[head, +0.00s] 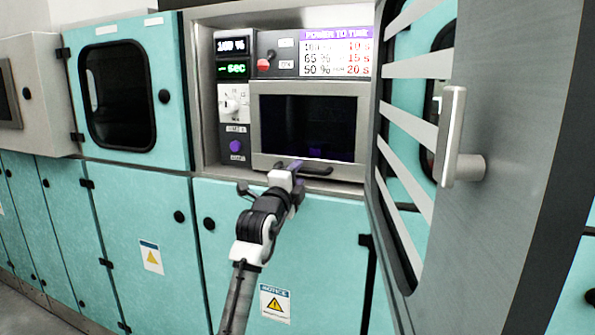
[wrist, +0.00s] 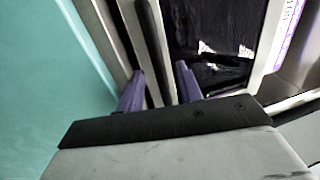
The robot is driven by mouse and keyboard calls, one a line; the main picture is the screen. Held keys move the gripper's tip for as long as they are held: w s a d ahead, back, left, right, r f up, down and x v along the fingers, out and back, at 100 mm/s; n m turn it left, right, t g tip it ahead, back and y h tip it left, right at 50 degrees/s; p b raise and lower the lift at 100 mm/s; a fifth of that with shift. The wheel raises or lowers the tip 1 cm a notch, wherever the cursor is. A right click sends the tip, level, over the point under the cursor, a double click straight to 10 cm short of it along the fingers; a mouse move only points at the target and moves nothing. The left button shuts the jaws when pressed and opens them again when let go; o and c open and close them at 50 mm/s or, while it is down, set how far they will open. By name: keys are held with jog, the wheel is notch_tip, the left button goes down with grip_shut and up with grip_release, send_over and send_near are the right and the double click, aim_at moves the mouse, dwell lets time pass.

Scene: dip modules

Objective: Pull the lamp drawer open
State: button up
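The lamp drawer (head: 262,132) is a silver-framed front with a dark window, set in a recess of the teal cabinet. It looks shut. Its dark bar handle (head: 318,170) runs along the lower edge. My gripper (head: 293,168) is at this handle, and its fingertips are hard to make out in the head view. In the wrist view my gripper's two purple fingers (wrist: 158,88) are apart, one on each side of the dark handle bar (wrist: 150,35). A gap shows between bar and fingers, so contact is not visible. The drawer's dark window (wrist: 210,45) is beyond the right finger.
A control panel (head: 236,100) with displays, a dial and a purple button is left of the drawer. A power-to-time chart (head: 336,52) is above. A slatted door (head: 510,150) with a large handle (head: 452,135) stands open close on the right. Teal cabinet doors (head: 140,230) lie below and left.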

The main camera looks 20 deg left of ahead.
jog(key=shift+w, duration=0.4)
jog(key=shift+c, duration=0.5)
grip_shut()
jog(key=shift+s, duration=0.1)
